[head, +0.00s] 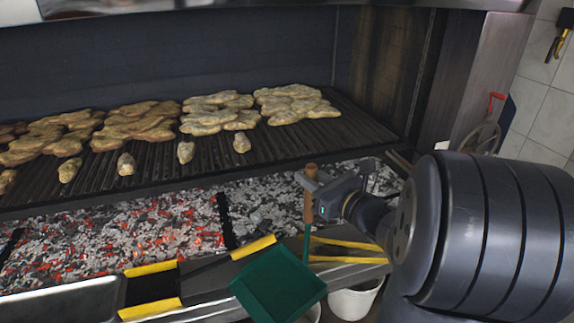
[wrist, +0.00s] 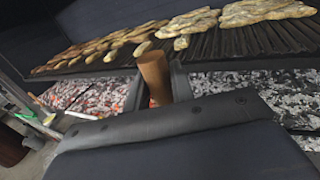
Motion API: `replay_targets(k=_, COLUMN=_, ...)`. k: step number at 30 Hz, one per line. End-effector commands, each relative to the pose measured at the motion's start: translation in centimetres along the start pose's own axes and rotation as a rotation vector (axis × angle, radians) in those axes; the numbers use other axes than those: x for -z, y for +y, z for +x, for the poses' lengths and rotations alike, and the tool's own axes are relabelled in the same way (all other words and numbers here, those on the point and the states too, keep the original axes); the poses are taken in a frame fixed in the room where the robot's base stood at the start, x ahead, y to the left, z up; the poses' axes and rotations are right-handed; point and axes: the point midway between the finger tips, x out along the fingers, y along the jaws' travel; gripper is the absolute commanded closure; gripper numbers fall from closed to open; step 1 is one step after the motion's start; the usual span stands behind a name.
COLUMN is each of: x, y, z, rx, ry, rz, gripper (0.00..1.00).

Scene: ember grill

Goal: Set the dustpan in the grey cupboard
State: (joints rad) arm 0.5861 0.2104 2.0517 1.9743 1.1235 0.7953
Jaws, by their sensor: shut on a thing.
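The dustpan has a green pan (head: 278,287) and an upright brown handle (head: 309,197). In the head view my gripper (head: 312,186) is shut on the handle, and the pan hangs below it in front of the grill's metal ledge. In the wrist view the brown handle (wrist: 153,78) stands up beyond the dark gripper body, with a dark finger beside it. The green pan is hidden in that view. I cannot make out the grey cupboard in either view.
Behind the dustpan is a bed of glowing coals (head: 150,240) under a grate (head: 210,150) with several pieces of food. Tools with yellow handles (head: 150,268) lie along the front ledge. A white bucket (head: 355,299) stands below.

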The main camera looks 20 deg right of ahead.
Motion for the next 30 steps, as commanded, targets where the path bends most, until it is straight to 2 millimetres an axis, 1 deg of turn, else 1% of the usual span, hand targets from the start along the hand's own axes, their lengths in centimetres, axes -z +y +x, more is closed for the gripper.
replay_targets(k=1, x=-0.3, y=0.1, z=1.1, rx=-0.006, ry=-0.002, rz=0.003, gripper=1.00)
replay_targets(k=3, x=-0.3, y=0.1, z=2.3, rx=-0.005, ry=-0.002, rz=0.003, gripper=1.00)
replay_targets(k=6, x=-0.2, y=0.1, z=3.5, rx=-0.003, ry=-0.002, rz=0.001, gripper=1.00)
replay_targets(k=13, x=-0.2, y=0.0, z=4.8, rx=-0.002, ry=-0.004, rz=0.001, gripper=1.00)
replay_targets(k=24, x=-0.2, y=0.0, z=8.2, rx=-0.002, ry=-0.003, rz=0.001, gripper=1.00)
replay_targets(k=30, x=0.9, y=-0.1, z=8.1, rx=0.000, ry=-0.001, rz=0.003, gripper=1.00)
